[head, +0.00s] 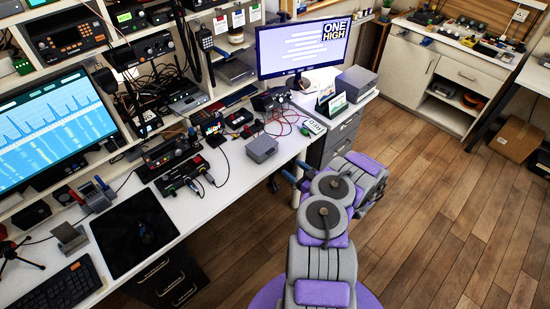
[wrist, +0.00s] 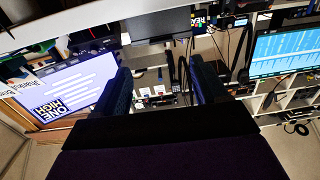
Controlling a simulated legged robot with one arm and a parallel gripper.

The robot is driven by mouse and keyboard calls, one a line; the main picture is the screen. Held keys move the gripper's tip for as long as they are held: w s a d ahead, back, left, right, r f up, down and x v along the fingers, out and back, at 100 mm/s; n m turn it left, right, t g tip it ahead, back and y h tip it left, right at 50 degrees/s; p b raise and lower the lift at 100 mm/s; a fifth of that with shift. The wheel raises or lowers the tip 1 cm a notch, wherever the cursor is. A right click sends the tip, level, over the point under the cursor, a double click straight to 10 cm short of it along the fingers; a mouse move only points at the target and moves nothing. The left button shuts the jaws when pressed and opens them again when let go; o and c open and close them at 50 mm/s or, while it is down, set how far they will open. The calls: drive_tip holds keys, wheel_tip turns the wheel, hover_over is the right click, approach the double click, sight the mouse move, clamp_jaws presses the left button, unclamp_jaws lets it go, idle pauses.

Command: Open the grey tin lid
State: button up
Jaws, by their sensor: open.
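A small closed grey tin (head: 262,148) sits on the white desk near its front edge in the head view. A dark grey box shape near the top of the wrist view (wrist: 158,24) looks like the same tin, seen upside down. Its lid seam is too small to make out. My gripper (head: 291,174) is beside the desk's front edge, to the right of and below the tin in the head view, apart from it. In the wrist view its two dark blue fingers (wrist: 160,80) are spread wide with nothing between them.
The white desk (head: 228,190) holds a black device with knobs (head: 176,162) left of the tin and red cables (head: 285,122) behind it. Another grey box (head: 357,83) stands by the monitor (head: 303,46). Grey drawers (head: 343,135) are under the desk's right part.

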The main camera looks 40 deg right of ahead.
drive_tip(key=b, duration=0.3)
approach(263, 146)
drive_tip(key=w, duration=0.3)
drive_tip(key=shift+w+d+f, duration=0.1)
drive_tip(key=shift+w+f, duration=0.1)
drive_tip(key=shift+f, duration=0.2)
clamp_jaws()
